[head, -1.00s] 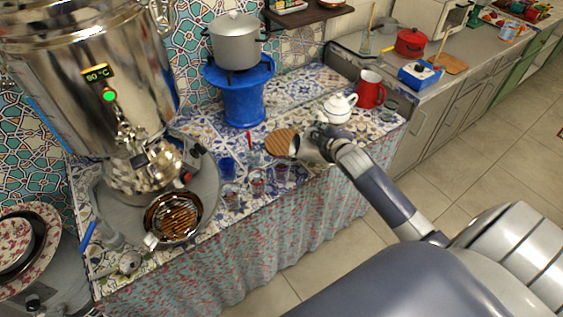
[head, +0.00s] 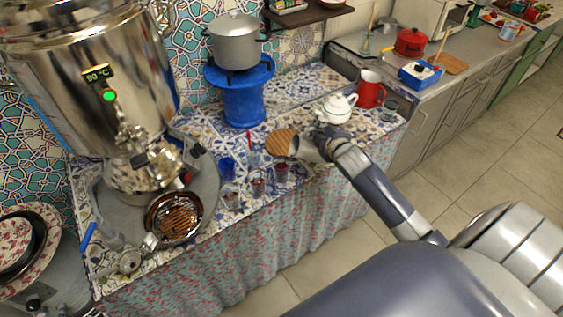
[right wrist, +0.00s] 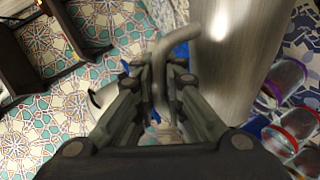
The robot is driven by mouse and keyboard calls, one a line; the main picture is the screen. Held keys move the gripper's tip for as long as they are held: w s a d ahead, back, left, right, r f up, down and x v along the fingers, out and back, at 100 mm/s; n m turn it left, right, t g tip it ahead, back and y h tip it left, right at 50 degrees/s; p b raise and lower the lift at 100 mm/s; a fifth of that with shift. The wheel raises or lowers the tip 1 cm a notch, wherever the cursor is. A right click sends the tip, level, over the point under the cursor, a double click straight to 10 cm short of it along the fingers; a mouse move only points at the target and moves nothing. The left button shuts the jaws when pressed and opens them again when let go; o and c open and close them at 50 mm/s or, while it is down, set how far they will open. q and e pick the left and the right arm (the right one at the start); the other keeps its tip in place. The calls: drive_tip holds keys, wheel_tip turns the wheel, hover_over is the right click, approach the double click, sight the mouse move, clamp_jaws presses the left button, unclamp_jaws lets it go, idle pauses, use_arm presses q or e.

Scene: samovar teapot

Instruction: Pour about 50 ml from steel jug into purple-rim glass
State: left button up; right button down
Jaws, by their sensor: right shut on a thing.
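My right gripper (head: 327,143) is shut on the curved handle of the steel jug (head: 306,150). In the right wrist view the fingers (right wrist: 163,80) close around the handle, and the jug's brushed body (right wrist: 237,60) stands to their right. The jug is above the table's front edge, right of a row of small glasses. The purple-rim glass (head: 281,173) seems to be the rightmost of the row, just left of and below the jug. Several glasses with purple or red rims show right of the jug in the wrist view. The jug's contents are hidden. My left gripper is not in view.
A round wooden board (head: 281,142) lies beside the jug. Other glasses (head: 257,184) stand close to the left. A white teapot (head: 337,108) and red mug (head: 370,90) stand behind the gripper. A large samovar (head: 90,85) and strainer bowl (head: 174,216) fill the left.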

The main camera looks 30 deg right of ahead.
drive_tip(key=shift+w+a+r, duration=0.1)
drive_tip(key=shift+r, duration=0.15)
idle(0.5)
drive_tip(key=d+f+m+b, duration=0.1)
drive_tip(key=s+d+f+y+b, duration=0.1)
drive_tip(key=f, duration=0.1)
drive_tip(key=d+f+m+t+b, duration=0.1)
drive_tip(key=f, duration=0.1)
drive_tip(key=shift+s+m+y, duration=0.2)
drive_tip(key=shift+m+y, duration=0.1)
drive_tip(key=shift+d+f+m, duration=0.1)
drive_tip(key=shift+d+m, duration=0.15)
drive_tip(key=shift+m, duration=0.05)
drive_tip(key=shift+s+d+f+m+t+y+b, duration=0.15)
drive_tip(key=shift+f+m+t+b, duration=0.15)
drive_tip(key=shift+b, duration=0.2)
drive_tip(key=shift+d+f+m+t+y+b, duration=0.1)
drive_tip(key=shift+f+m+y+b, duration=0.1)
drive_tip(key=shift+f+b, duration=0.25)
drive_tip(key=shift+d, duration=0.2)
drive_tip(key=shift+a, duration=0.1)
idle(0.3)
